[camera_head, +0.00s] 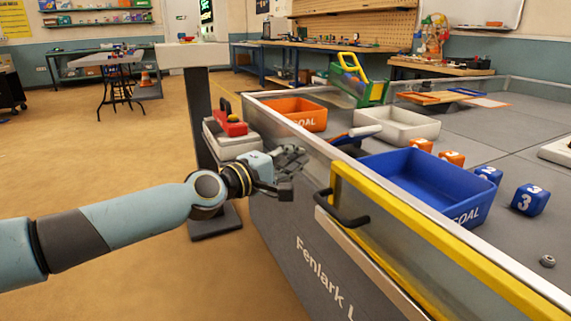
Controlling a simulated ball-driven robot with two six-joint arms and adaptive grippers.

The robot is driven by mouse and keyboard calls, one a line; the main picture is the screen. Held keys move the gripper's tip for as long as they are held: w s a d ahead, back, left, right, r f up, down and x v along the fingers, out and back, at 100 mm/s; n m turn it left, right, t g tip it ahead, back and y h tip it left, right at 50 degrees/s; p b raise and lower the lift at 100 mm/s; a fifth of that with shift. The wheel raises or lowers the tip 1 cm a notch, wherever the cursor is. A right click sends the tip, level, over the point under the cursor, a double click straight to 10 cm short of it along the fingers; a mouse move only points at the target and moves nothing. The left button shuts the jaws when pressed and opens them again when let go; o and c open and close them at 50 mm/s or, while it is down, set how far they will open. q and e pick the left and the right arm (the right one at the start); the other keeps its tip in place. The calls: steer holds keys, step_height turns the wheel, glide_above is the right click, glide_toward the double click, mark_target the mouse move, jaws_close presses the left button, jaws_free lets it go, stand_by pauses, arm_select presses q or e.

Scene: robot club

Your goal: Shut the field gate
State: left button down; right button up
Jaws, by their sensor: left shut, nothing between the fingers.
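The field gate (440,240) is a clear panel in a yellow frame, set at the near side of the grey field. Its black handle (343,209) sticks out at the gate's left end. The gate runs nearly in line with the clear field wall (290,125); I cannot tell whether a small gap is left. My left gripper (290,172) is shut and empty, outside the wall, to the left of the handle and a little above it in the picture. It appears apart from the handle. My right gripper is not in view.
In the field are a blue goal bin (420,203), an orange goal bin (298,110), a white tray (395,127) and several numbered cubes. A stand (200,105) with a red-topped device (231,124) is behind my gripper.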

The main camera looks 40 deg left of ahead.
arm_select(q)
steer(key=w+d+p, duration=0.1)
steer(key=w+d, duration=0.2)
steer(key=d, duration=0.1)
steer(key=shift+w, duration=0.2)
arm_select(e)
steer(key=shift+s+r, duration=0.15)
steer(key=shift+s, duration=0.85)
arm_select(q)
steer(key=shift+s+f, duration=0.1)
